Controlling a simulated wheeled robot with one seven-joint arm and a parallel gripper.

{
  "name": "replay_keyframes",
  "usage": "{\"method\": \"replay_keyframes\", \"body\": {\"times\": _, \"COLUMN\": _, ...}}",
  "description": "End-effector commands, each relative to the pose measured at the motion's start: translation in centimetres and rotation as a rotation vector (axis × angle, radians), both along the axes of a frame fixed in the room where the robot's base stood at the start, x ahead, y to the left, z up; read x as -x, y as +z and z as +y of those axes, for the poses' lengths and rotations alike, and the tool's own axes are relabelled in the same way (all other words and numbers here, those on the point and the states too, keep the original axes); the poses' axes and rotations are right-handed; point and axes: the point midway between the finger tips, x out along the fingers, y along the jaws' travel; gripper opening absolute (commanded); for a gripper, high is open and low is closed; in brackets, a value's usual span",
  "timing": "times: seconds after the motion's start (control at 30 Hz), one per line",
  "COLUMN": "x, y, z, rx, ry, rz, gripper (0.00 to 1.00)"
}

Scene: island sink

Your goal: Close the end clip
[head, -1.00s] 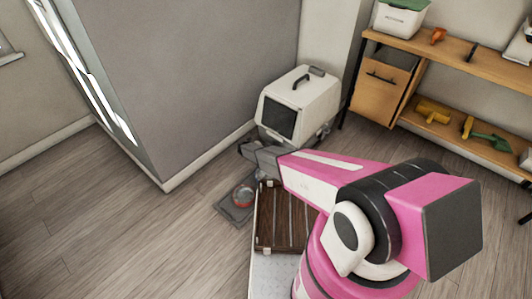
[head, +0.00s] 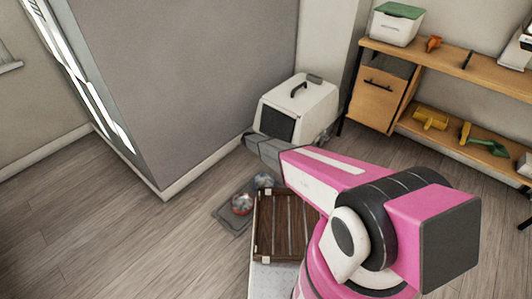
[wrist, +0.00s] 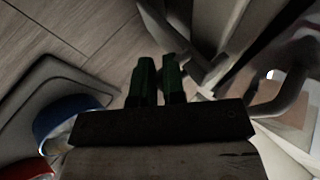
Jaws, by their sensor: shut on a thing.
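A white and grey pet carrier (head: 300,105) with a dark end door (head: 277,125) and a top handle stands on the floor by the wall corner. I cannot pick out the end clip; part of the carrier's end is behind my gripper (head: 250,142), low at its left. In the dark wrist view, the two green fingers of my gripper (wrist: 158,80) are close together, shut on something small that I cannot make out. Blurred grey parts (wrist: 195,40), seemingly the carrier's, lie just beyond the fingertips. A grey curved bar (wrist: 278,108) is to their right.
A grey mat (head: 228,222) with bowls lies left of my arm; a blue bowl (wrist: 65,115) and a red bowl (wrist: 22,168) show in the wrist view. A brown slatted wooden thing (head: 285,225) is below my arm. Shelves (head: 450,60) stand right. Floor at left is clear.

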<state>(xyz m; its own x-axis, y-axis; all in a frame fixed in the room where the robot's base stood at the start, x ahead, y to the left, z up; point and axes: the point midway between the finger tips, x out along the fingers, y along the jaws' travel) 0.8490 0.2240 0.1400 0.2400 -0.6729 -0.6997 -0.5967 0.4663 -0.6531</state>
Motion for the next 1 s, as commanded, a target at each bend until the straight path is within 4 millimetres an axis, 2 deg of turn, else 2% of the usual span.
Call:
{"method": "replay_keyframes", "body": {"times": 0.3, "x": -0.84, "y": 0.84, "z": -0.53, "rx": 0.001, "ry": 0.003, "rz": -0.001, "gripper": 0.0}}
{"method": "replay_keyframes", "body": {"times": 0.87, "x": -1.06, "y": 1.03, "z": -0.68, "rx": 0.002, "ry": 0.002, "rz": -0.003, "gripper": 0.0}}
{"method": "replay_keyframes", "body": {"times": 0.9, "x": -1.06, "y": 1.04, "z": -0.68, "rx": 0.002, "ry": 0.002, "rz": -0.003, "gripper": 0.2}}
{"method": "replay_keyframes", "body": {"times": 1.0, "x": -1.08, "y": 1.06, "z": -0.7, "rx": 0.002, "ry": 0.002, "rz": -0.003, "gripper": 0.2}}
